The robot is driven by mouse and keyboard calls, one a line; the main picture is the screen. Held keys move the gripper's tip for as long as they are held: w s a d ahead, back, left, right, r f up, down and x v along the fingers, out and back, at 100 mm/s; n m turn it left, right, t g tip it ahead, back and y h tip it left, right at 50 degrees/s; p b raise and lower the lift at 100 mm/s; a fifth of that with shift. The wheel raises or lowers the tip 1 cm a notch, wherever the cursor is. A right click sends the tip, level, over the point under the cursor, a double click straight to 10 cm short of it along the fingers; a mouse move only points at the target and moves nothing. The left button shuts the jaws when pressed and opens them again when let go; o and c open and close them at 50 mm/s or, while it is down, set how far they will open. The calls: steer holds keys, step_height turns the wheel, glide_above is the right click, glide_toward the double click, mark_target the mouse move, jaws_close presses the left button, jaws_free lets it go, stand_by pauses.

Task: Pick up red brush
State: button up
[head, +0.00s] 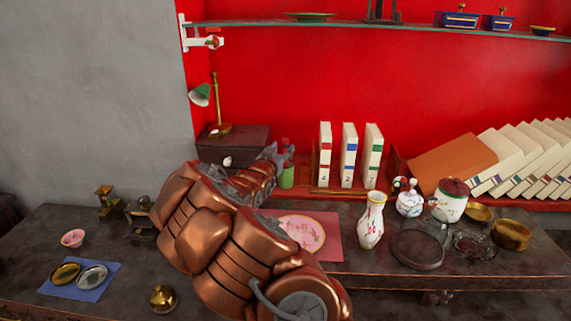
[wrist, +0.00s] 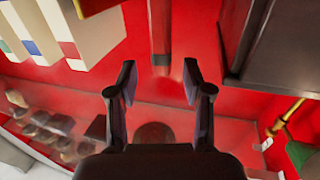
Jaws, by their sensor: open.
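A dark red stick-like thing (wrist: 160,30), which looks like the red brush, comes down from the top edge in the wrist view. Its lower end is just beyond the gap between my fingertips, and its far part is cut off. My gripper (wrist: 160,82) is open, with nothing between its fingers. I cannot make out a separate brush there.
Upright white books (head: 348,155) stand right of the holder, by the red wall. A dark box (head: 232,146) with a green-shaded lamp (head: 201,95) is to the left. A pink plate (head: 301,233), a vase (head: 371,221) and pots crowd the dark table (head: 450,276).

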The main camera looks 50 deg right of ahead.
mark_target(284, 145)
steer(key=shift+p+x, duration=0.7)
steer(key=shift+x, duration=1.45)
steer(key=shift+c, duration=0.3)
jaws_close()
